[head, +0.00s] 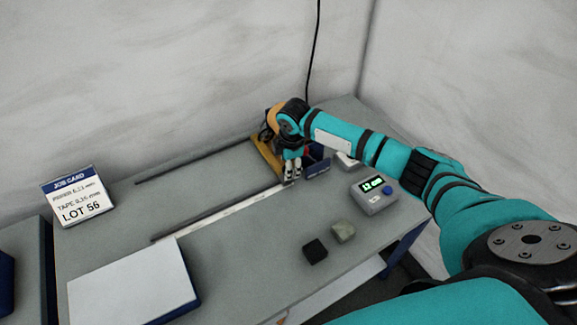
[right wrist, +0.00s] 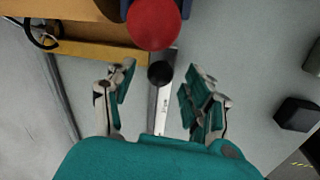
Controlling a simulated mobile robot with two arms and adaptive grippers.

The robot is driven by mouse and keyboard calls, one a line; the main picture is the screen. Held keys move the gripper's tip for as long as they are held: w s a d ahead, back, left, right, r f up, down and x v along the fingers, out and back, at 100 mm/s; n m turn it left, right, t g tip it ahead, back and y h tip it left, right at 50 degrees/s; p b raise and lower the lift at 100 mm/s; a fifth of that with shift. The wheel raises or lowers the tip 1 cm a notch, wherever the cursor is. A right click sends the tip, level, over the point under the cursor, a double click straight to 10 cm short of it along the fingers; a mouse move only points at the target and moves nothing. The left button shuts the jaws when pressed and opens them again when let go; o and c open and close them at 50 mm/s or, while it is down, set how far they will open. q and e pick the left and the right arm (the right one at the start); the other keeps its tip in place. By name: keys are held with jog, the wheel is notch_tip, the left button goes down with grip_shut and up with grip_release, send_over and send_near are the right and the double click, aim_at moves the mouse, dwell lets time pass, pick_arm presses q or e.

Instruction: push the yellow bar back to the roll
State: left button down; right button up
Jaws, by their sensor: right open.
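The yellow bar (head: 264,158) lies across the far ends of the two rails in the head view, partly hidden by my right arm. It also shows at the top left of the right wrist view (right wrist: 90,48). The copper-orange roll (head: 273,116) is behind the bar, largely covered by my wrist. My right gripper (head: 292,172) points down over the near rail end, beside the bar. In the right wrist view its fingers (right wrist: 160,92) are apart, with a round black knob (right wrist: 160,74) between or below them. A red knob (right wrist: 153,24) is just beyond. I cannot tell whether anything touches.
A scale-marked strip (head: 228,213) runs along the near rail (head: 195,220). The far rail (head: 195,161) lies behind. A grey meter (head: 374,194), a dark block (head: 315,251) and a grey block (head: 343,231) stand right. A white-topped box (head: 133,288) and job card (head: 76,196) are left.

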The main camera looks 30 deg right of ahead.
notch_tip(320, 180, up, 10)
jog(key=s, duration=0.2)
jog(key=shift+s, duration=0.1)
dwell(0.5)
